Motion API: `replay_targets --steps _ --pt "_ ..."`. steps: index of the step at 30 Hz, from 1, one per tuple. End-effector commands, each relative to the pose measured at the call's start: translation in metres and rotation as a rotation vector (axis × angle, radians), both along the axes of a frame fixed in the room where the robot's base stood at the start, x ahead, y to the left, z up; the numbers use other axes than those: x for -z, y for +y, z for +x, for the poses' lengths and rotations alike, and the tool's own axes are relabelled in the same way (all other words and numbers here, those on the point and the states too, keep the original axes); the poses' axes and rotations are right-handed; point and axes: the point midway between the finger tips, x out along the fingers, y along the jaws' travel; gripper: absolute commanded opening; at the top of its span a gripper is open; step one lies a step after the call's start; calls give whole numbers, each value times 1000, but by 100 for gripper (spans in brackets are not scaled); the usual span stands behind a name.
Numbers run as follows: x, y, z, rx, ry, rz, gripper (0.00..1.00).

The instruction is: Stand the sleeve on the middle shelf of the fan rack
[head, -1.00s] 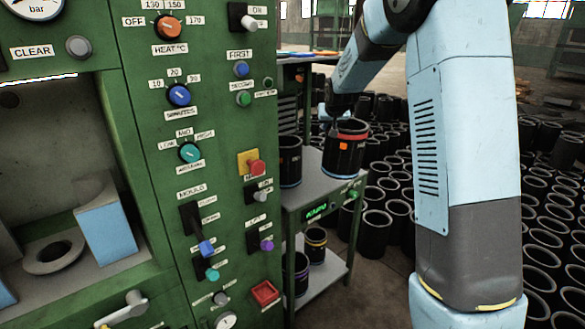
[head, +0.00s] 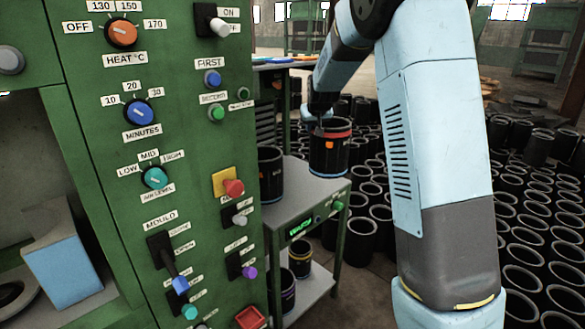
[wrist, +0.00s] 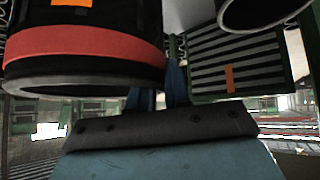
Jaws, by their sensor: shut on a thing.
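A black sleeve (head: 329,155) with a red band and a small orange tag hangs upright at my gripper (head: 319,116), over the right part of the fan rack's grey middle shelf (head: 298,188). I cannot tell whether its base touches the shelf. My gripper is shut on the sleeve's upper rim. In the wrist view the sleeve (wrist: 85,58) fills the upper left, beside the blue fingers (wrist: 158,90) of my gripper. Another black sleeve (head: 269,176) stands on the same shelf to the left, apart from the held one.
The lower shelf (head: 312,290) bears more sleeves, one with a yellow band (head: 300,258). A green control panel (head: 120,200) stands close on the left. Many sleeves (head: 530,245) cover the floor at right. A slatted grille (wrist: 236,62) shows behind in the wrist view.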

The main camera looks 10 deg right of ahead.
Motion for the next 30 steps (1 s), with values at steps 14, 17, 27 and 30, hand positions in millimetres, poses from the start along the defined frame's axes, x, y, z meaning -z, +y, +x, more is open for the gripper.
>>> replay_targets --steps 14,17,27,30 --pt "34 2 76 -2 -1 -1 0" --pt "45 2 90 -1 1 -1 0" --pt "85 3 123 -1 -1 0 0" --pt "88 3 127 -2 -3 0 0"
